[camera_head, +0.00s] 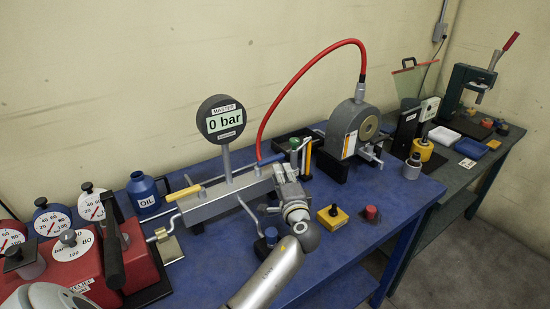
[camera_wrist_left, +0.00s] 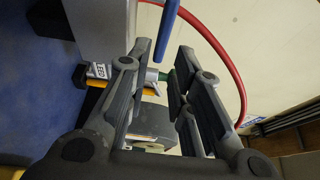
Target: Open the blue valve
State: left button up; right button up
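The blue valve's handle (camera_head: 271,159) is a slim blue bar at the right end of a grey manifold block (camera_head: 220,203) under the master gauge. My left gripper (camera_head: 284,172) is right beside this handle and partly covers that end of the block. In the left wrist view the blue handle (camera_wrist_left: 167,28) runs through the gap between the tips of my left gripper (camera_wrist_left: 163,54). The fingers are apart, with space on both sides of the handle, and I cannot tell how deep it lies. My right gripper is not in view.
The master gauge (camera_head: 221,118) reads 0 bar. A yellow lever (camera_head: 183,194) sits at the block's left end. A red hose (camera_head: 300,76) arches behind to a grey round device (camera_head: 352,124). A yellow block (camera_head: 332,216) and a red knob (camera_head: 371,213) stand right of my arm.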

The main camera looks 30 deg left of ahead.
aim_at(276, 156)
pick_arm(q)
jog(key=x, duration=0.2)
jog(key=p+x, duration=0.1)
jog(key=x, duration=0.1)
jog(key=shift+w+a+r, duration=0.2)
jog(key=shift+a+r, duration=0.05)
jog(key=shift+a, duration=0.05)
jog(key=x, duration=0.3)
jog(key=shift+w+a+f, duration=0.1)
jog(key=shift+f, duration=0.15)
jog(key=shift+w+a, duration=0.3)
jog(key=shift+a, duration=0.05)
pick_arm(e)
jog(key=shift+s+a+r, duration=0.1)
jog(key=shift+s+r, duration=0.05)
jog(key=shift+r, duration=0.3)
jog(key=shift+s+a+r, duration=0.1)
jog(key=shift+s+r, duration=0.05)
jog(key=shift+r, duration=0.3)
pick_arm(q)
jog(key=shift+c, duration=0.4)
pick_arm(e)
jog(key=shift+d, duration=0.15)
pick_arm(q)
grip_shut()
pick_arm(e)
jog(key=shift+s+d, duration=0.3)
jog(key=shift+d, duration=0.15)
